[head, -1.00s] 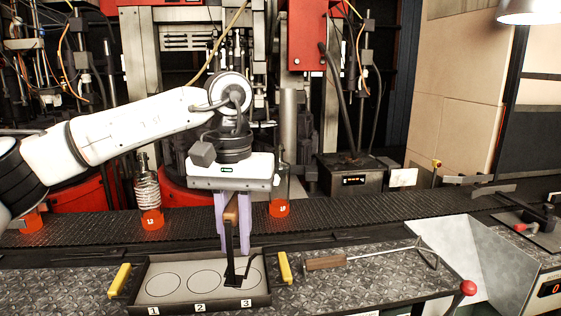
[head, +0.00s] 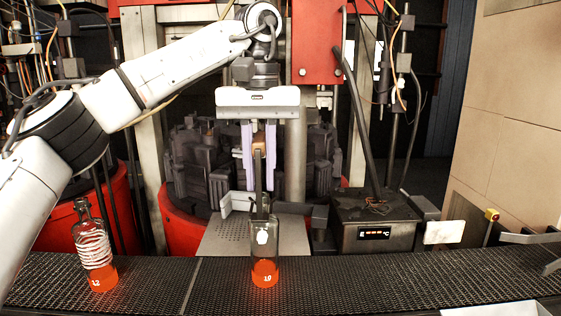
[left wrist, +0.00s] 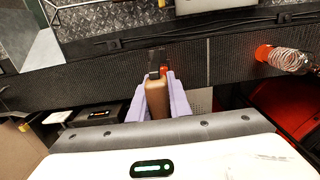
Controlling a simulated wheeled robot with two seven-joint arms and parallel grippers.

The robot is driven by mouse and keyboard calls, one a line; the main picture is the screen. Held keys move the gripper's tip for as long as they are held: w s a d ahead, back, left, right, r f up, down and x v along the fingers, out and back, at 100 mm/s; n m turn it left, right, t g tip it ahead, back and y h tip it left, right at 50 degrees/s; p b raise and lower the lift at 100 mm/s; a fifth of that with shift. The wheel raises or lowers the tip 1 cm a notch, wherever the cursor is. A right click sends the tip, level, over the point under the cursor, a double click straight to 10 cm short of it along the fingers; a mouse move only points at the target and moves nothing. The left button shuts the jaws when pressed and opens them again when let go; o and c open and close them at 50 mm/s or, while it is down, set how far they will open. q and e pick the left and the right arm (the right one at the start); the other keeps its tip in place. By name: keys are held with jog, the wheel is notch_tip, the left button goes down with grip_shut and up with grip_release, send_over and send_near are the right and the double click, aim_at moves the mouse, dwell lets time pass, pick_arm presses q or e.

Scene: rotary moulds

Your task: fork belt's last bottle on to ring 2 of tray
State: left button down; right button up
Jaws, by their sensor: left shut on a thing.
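My left gripper (head: 259,187), with lilac fingers, is shut on the fork's brown handle (head: 258,140); the handle also shows in the left wrist view (left wrist: 157,98). The fork's dark shaft (head: 258,172) hangs down to the neck of a clear bottle (head: 264,245) with a glowing orange base, upright on the belt (head: 350,280). I cannot tell whether the prongs are around the neck or only in front of it. Another bottle (head: 95,250), with white spiral bands, stands farther left on the belt. The ringed tray is outside the head view. My right gripper is not in view.
Behind the belt are a perforated metal plate (head: 225,238), dark moulds on a red rotary base (head: 180,222) and a dark box with a display (head: 375,225). The belt right of the nearer bottle is clear.

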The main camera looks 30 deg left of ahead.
pick_arm(q)
jog(key=shift+w+a+f, duration=0.2)
jog(key=shift+w+f, duration=0.05)
jog(key=shift+f, duration=0.55)
jog(key=shift+w+a+f, duration=0.2)
jog(key=shift+w+f, duration=0.1)
jog(key=shift+f, duration=0.45)
jog(key=shift+w+a+f, duration=0.2)
jog(key=shift+w+f, duration=0.05)
jog(key=shift+f, duration=0.55)
jog(key=shift+w, duration=0.1)
jog(key=shift+w+a, duration=0.65)
jog(key=shift+w, duration=0.4)
jog(key=shift+w+a, duration=0.6)
jog(key=shift+w, duration=0.4)
jog(key=shift+w+a, duration=0.65)
jog(key=shift+w, duration=0.4)
jog(key=shift+r, duration=0.95)
